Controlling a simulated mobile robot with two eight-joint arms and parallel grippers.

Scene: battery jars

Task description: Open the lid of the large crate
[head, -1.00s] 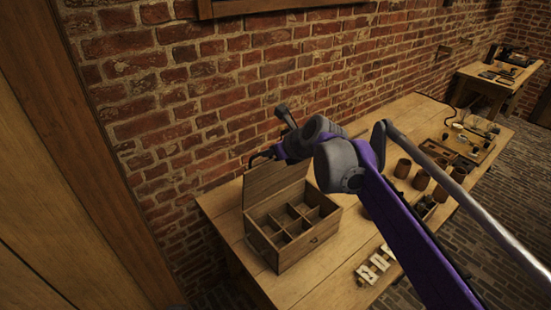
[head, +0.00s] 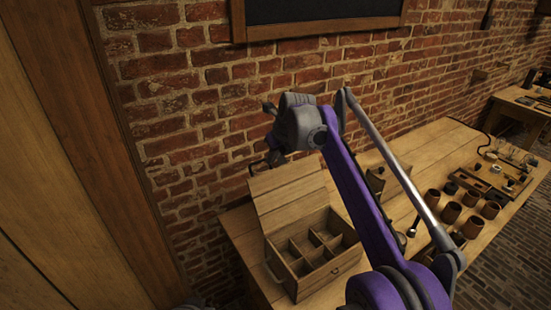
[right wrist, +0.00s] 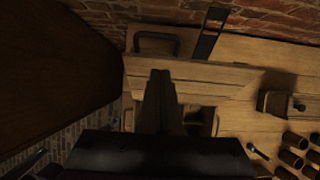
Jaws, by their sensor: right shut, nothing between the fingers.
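The large crate (head: 318,272) is a wooden box with inner compartments on the table, left of centre in the head view. Its lid (head: 290,190) stands open, raised at the back towards the brick wall. The lid also shows in the right wrist view (right wrist: 222,76). My right gripper (head: 263,162) is at the lid's upper edge, on the wall side. Its shut dark fingers (right wrist: 161,85) overlap the lid in the wrist view, with nothing between them. I cannot tell whether they touch the lid. My left gripper is not in view.
The brick wall (head: 210,130) stands close behind the lid. Several brown jars (head: 451,212) and a wooden tray (head: 497,172) are on the table to the right. A smaller wooden box (head: 396,178) stands behind my right arm.

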